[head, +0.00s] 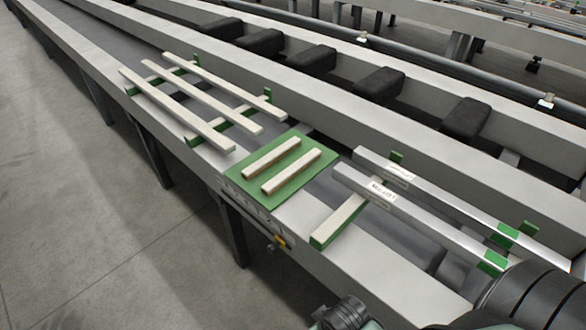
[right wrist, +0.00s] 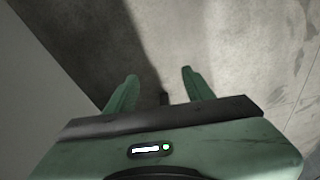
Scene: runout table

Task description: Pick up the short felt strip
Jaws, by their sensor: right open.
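Two short pale felt-like strips lie side by side, apart, on a green mat (head: 237,193) in the middle of the head view. One is the upper-left strip (head: 271,158), the other the lower-right strip (head: 291,172). Both have brownish sides; I cannot tell which one the task names. My right gripper (right wrist: 160,76) is open and empty in the right wrist view, its two green fingers apart over bare grey floor. No strip shows between them or elsewhere in that view. My left gripper is not in view.
Long pale strips (head: 178,110) lie across green-ended supports left of the mat. Metal bars (head: 420,218) with labels and green bands lie to the right, beside a pale-topped green block (head: 338,221). Black blocks (head: 378,83) line the rail behind. The grey floor (head: 90,200) is clear.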

